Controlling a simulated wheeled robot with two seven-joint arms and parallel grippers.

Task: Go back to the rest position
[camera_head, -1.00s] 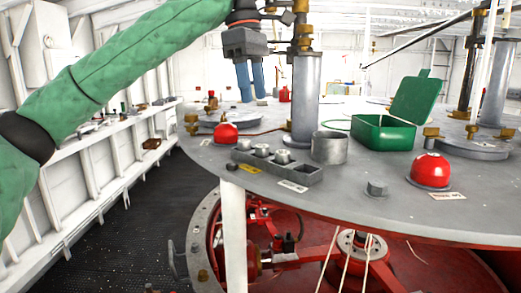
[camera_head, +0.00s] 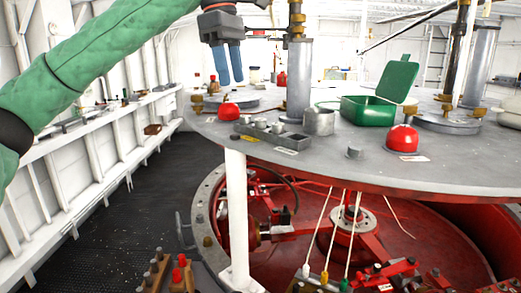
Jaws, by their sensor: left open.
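My left gripper (camera_head: 228,64) is at the top of the view, on the green-sleeved left arm that comes in from the left. Its two blue fingers point down and stand apart with nothing between them. It is above the far left part of the round grey table (camera_head: 330,170), to the left of the grey column (camera_head: 299,85), and appears clear of the table top. My right gripper is not in view.
The table bears a red dome (camera_head: 228,111), a grey block holder (camera_head: 280,138), a grey cup (camera_head: 319,121), an open green box (camera_head: 368,110) and another red dome (camera_head: 402,138). Red machinery (camera_head: 345,230) lies below. A shelf (camera_head: 100,112) runs along the left wall.

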